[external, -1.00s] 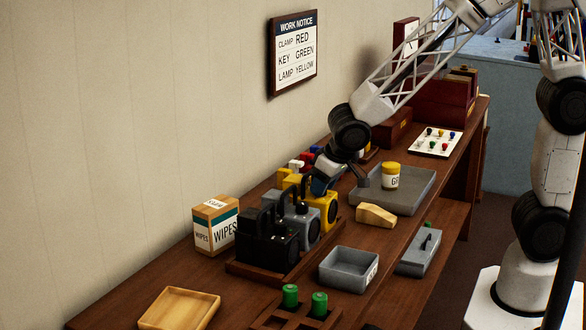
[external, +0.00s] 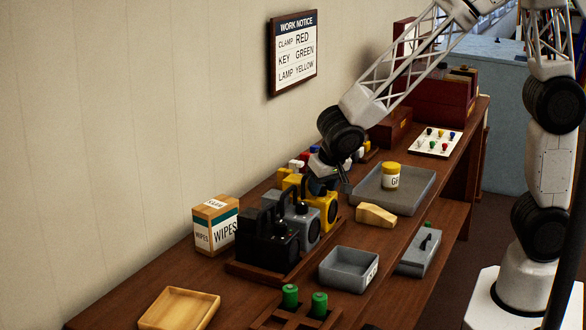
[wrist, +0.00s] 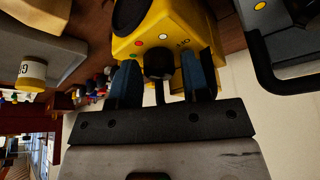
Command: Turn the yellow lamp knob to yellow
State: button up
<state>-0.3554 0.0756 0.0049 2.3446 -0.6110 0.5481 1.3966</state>
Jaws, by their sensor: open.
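The yellow lamp (external: 325,207) stands in a row of lamps on the bench; its upper part is partly hidden by my gripper (external: 334,182). In the wrist view the yellow lamp (wrist: 180,28) shows a black knob (wrist: 158,64), with a reddish dot, a green dot, a pale dot and the word OFF around it. My gripper (wrist: 161,82) is open, with one blue finger on each side of the knob. I cannot tell whether the fingers touch it. The knob's pointer setting is hard to make out.
A grey lamp (external: 309,232) and a black lamp (external: 268,243) stand beside the yellow one on a wooden base. A grey tray (external: 415,195) with a yellow-lidded jar (external: 390,175) lies to the right. The wall notice (external: 294,52) reads LAMP YELLOW.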

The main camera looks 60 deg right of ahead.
aim_at(324, 186)
jog(key=shift+m, duration=0.6)
jog(key=v, duration=0.7)
jog(key=shift+a+r, duration=0.25)
jog(key=shift+r, duration=0.15)
jog(key=shift+g, duration=0.3)
jog(key=o, duration=0.3)
jog(key=n+g, duration=0.1)
jog(key=w+d+n+g+y, duration=0.1)
jog(key=n, duration=0.1)
jog(key=w+d+n, duration=0.1)
jog(key=n, duration=0.1)
jog(key=shift+w+d+g+y, duration=0.1)
jog(key=shift+w+g+y, duration=0.05)
jog(key=shift+g+y, duration=0.2)
jog(key=shift+w+d+r+n+g+y, duration=0.1)
jog(key=shift+w+n+g+y, duration=0.25)
jog(key=shift+n, duration=0.65)
